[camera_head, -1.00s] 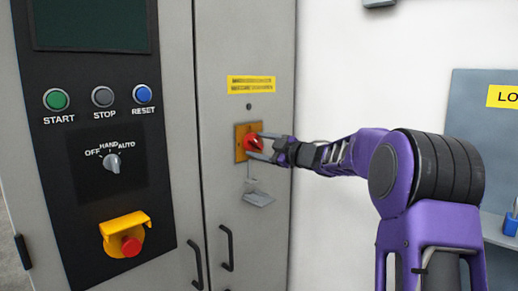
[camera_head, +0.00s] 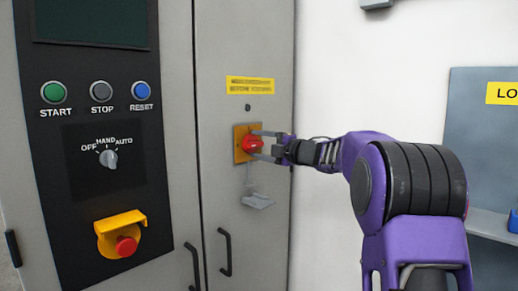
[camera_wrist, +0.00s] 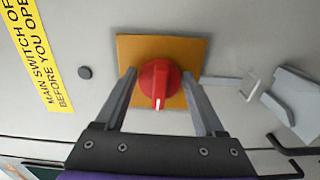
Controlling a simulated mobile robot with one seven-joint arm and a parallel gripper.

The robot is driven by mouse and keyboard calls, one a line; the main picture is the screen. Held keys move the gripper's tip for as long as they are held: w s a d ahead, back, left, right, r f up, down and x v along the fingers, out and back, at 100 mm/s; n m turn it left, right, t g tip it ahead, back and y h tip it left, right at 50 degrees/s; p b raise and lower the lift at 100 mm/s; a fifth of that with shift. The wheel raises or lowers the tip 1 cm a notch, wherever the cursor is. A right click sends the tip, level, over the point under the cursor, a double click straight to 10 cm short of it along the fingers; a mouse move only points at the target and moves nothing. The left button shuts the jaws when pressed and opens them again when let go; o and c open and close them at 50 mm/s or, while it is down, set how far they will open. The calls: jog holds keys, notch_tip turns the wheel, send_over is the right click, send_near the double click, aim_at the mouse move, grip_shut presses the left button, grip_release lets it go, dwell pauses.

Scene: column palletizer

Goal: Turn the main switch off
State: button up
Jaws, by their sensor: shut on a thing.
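The main switch is a red rotary knob (camera_head: 252,144) on a square orange-yellow plate (camera_head: 239,155), mounted on the right-hand cabinet door. In the wrist view the knob (camera_wrist: 155,72) shows a ridge with a white mark pointing to the bottom of the picture, in front of its plate (camera_wrist: 126,46). My gripper (camera_head: 257,145) reaches it from the right, one finger above the knob and one below. In the wrist view my gripper (camera_wrist: 160,76) has a finger on each side of the knob and is shut on it. Exact finger contact is hard to make out.
A yellow warning label (camera_head: 250,85) is above the switch. A grey hasp-like part (camera_head: 257,201) hangs below it. Door handles (camera_head: 225,252) stick out lower down. The control panel (camera_head: 107,200) is at left, a blue-grey board (camera_head: 480,150) at right.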

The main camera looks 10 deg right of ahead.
dwell(0.3)
jog(key=o, duration=1.3)
jog(key=shift+o, duration=0.2)
jog(key=v, duration=1.7)
jog(key=shift+s, duration=0.2)
jog(key=shift+w+d, duration=0.1)
